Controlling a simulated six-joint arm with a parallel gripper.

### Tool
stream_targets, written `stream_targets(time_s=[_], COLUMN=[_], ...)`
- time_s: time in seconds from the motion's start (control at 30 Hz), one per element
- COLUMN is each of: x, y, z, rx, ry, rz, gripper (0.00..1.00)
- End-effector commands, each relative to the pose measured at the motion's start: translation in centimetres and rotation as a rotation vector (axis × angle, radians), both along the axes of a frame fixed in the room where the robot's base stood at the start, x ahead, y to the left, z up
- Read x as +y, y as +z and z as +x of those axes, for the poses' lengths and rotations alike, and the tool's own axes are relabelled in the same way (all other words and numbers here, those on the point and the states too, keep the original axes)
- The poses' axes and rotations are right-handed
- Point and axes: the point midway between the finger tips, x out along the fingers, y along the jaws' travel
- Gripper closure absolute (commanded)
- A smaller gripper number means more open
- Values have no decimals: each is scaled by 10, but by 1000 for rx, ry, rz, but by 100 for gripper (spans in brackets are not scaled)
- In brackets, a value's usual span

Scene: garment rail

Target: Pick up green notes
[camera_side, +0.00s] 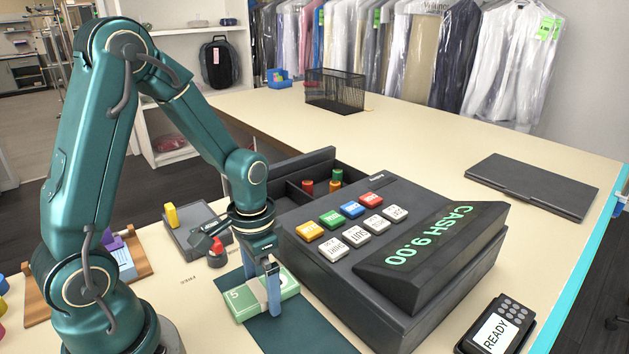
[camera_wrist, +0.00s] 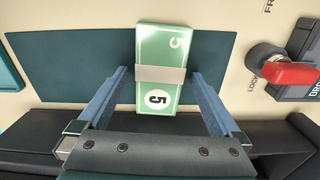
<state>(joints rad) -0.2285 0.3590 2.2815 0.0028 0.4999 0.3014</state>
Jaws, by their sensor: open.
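The green notes (camera_side: 262,295) are a banded stack marked 5, lying on a dark green mat (camera_side: 300,330) in front of the cash register. They also show in the wrist view (camera_wrist: 160,95), with a pale band around the middle. My gripper (camera_side: 272,290) is open and low over the stack, fingers pointing down. In the wrist view my gripper (camera_wrist: 160,95) has one blue finger on each side of the notes, with a visible gap on both sides. In the side view one finger hides part of the stack.
The cash register (camera_side: 400,250), reading CASH 9.00, stands close to the right. Its open drawer (camera_side: 305,175) holds coloured rolls. A red key switch (camera_wrist: 285,75) is near the mat. A card reader (camera_side: 495,325) sits at the front right. The far counter has free room.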

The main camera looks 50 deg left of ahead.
Motion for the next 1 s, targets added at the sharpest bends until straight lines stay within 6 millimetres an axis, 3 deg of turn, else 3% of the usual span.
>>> stream_targets(time_s=[0.03,0.23,0.27,0.67,1.0], x=[0,0,0,0,5], y=[0,0,0,7,46], z=[0,0,0,1,-2], rx=[0,0,0,-3,-5], ry=[0,0,0,0,5], rz=[0,0,0,1,0], gripper=[4,80,84,84,84])
